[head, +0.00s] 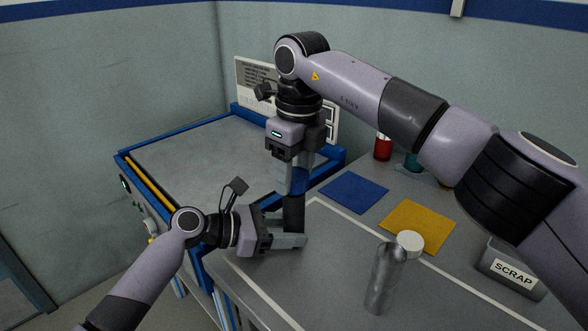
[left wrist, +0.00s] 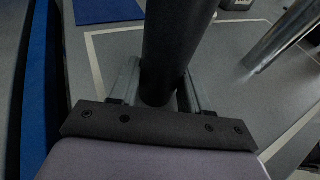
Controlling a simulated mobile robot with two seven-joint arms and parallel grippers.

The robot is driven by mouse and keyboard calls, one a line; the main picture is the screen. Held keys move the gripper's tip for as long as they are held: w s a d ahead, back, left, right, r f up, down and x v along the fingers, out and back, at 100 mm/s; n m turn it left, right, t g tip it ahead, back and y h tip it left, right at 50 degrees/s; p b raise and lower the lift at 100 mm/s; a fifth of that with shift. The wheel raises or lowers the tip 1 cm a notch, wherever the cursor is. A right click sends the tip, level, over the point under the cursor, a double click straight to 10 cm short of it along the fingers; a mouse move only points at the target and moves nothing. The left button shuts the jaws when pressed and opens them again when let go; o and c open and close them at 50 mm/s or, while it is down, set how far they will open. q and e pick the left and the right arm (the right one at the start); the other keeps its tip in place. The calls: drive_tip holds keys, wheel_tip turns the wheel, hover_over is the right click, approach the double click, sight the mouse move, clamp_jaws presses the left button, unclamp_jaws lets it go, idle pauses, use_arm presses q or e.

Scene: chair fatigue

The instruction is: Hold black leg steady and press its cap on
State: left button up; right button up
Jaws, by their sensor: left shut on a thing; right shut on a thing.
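The black leg (head: 293,214) stands upright on the grey table near its left edge. My left gripper (head: 292,240) reaches in from the left, low down, and is shut around the leg. In the left wrist view the dark shaft of the leg (left wrist: 174,45) rises between the two grey fingers (left wrist: 160,95). My right gripper (head: 297,178) points straight down over the top of the leg, shut. Its fingers largely hide what they hold; blue shows between them, and I cannot tell whether that is the cap or the blue frame behind.
A SCRAP bin (head: 511,269) is at far right. A blue-framed machine (head: 190,155) stands at left.

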drive_tip(key=shift+f, duration=0.2)
drive_tip(key=shift+f, duration=1.3)
drive_tip(key=o, duration=1.1)
drive_tip(key=r, duration=1.2)
drive_tip(key=shift+s+d, duration=0.25)
drive_tip(key=shift+d, duration=0.1)
use_arm(q)
drive_tip(key=o, duration=0.9)
drive_tip(key=shift+c, duration=0.2)
